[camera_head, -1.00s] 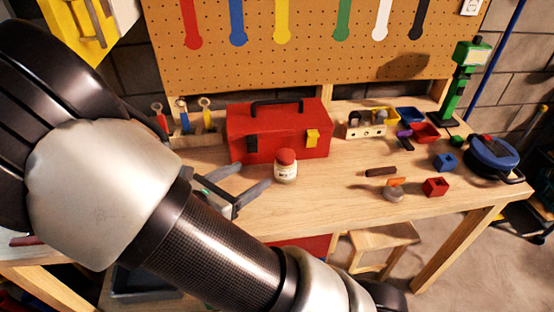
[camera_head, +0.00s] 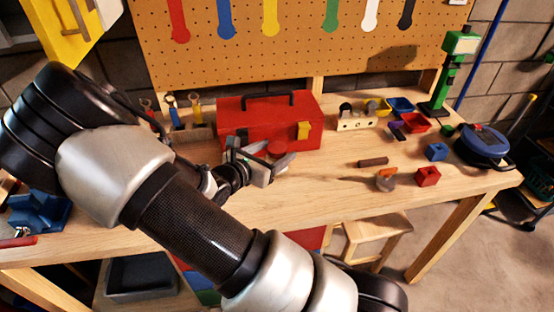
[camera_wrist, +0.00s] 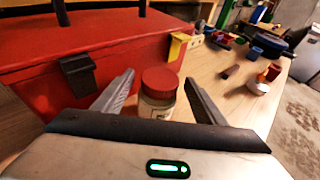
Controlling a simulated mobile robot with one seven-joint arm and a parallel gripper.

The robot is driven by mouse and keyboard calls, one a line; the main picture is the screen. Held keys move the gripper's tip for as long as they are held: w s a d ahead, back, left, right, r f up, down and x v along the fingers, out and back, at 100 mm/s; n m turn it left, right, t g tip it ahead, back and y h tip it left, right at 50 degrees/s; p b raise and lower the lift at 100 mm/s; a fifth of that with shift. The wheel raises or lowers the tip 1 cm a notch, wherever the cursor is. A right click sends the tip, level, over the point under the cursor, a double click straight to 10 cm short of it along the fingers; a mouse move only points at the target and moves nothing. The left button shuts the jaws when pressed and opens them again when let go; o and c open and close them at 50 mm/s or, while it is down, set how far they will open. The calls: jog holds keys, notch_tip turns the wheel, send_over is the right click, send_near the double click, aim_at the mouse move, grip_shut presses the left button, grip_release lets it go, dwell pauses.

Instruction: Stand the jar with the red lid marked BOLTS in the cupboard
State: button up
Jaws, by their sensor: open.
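The jar with the red lid (camera_head: 278,148) stands upright on the workbench in front of the red toolbox; in the head view my gripper hides most of its body. In the wrist view its red lid and pale body (camera_wrist: 157,108) show between my fingers, label mostly hidden. My gripper (camera_head: 266,164) is open, low over the bench, with one finger on each side of the jar and gaps to both. A yellow cupboard door (camera_head: 62,32) with a handle shows at the top left; the cupboard's inside is not visible.
The red toolbox (camera_head: 250,125) is close behind the jar. A wooden block holder (camera_head: 356,122), coloured bins (camera_head: 413,121), a brown bar (camera_head: 373,162), small blocks (camera_head: 428,176) and a blue round tool (camera_head: 484,145) lie to the right. The front middle of the bench is clear.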

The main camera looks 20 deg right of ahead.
jog(key=shift+w+d+f, duration=0.2)
jog(key=shift+w+d, duration=0.2)
jog(key=shift+d, duration=0.15)
jog(key=c, duration=1.5)
